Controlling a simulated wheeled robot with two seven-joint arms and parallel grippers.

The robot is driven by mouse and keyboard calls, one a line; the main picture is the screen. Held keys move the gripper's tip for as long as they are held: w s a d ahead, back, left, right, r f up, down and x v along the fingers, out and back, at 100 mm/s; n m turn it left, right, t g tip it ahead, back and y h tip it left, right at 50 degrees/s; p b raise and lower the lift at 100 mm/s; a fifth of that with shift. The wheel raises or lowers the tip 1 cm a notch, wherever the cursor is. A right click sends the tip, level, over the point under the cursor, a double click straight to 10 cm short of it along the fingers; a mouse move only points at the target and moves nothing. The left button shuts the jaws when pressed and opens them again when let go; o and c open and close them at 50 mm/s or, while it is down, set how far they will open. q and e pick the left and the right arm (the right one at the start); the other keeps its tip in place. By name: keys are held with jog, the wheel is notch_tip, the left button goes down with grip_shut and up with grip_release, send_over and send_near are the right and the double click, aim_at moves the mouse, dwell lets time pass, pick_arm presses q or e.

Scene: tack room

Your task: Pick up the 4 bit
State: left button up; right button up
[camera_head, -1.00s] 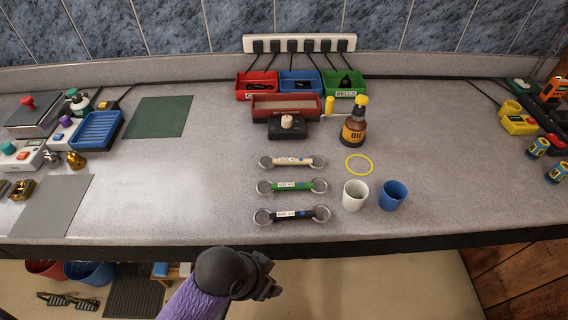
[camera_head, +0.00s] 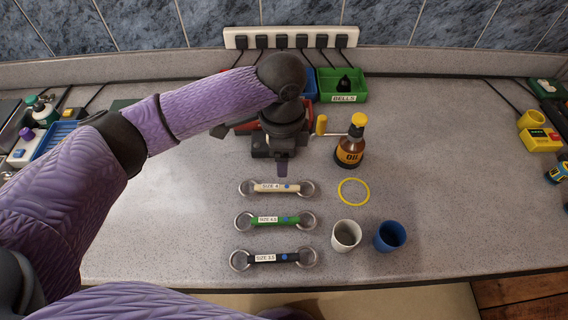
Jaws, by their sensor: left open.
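The size 4 bit (camera_head: 268,187) is a cream bar with a metal ring at each end and a white label reading "SIZE 4". It lies flat on the counter, the farthest of three bits. Below it in the picture lie a green bit (camera_head: 292,220) and a black bit (camera_head: 288,257), each with rings and a size label. My left gripper (camera_head: 282,168) points down just behind the size 4 bit. It is open and empty, apart from the bit in the picture. Its wrist hides part of the area behind. My right gripper is out of view.
A brown oil bottle (camera_head: 350,150), yellow ring (camera_head: 354,192), white cup (camera_head: 346,235) and blue cup (camera_head: 390,236) stand or lie right of the bits. A green bin (camera_head: 342,97) is at the back, below a power strip (camera_head: 238,38). Counter left of the bits is clear.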

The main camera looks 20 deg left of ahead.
pick_arm(q)
jog(key=b, duration=0.1)
send_over(277, 186)
jog(key=f, duration=0.4)
jog(key=shift+d+f, duration=0.3)
jog(key=shift+f, duration=0.05)
jog(key=f, duration=0.3)
jog(key=f+b, duration=0.1)
jog(key=shift+a+f, duration=0.2)
jog(key=shift+a, duration=0.1)
jog(key=shift+c, duration=0.4)
grip_shut()
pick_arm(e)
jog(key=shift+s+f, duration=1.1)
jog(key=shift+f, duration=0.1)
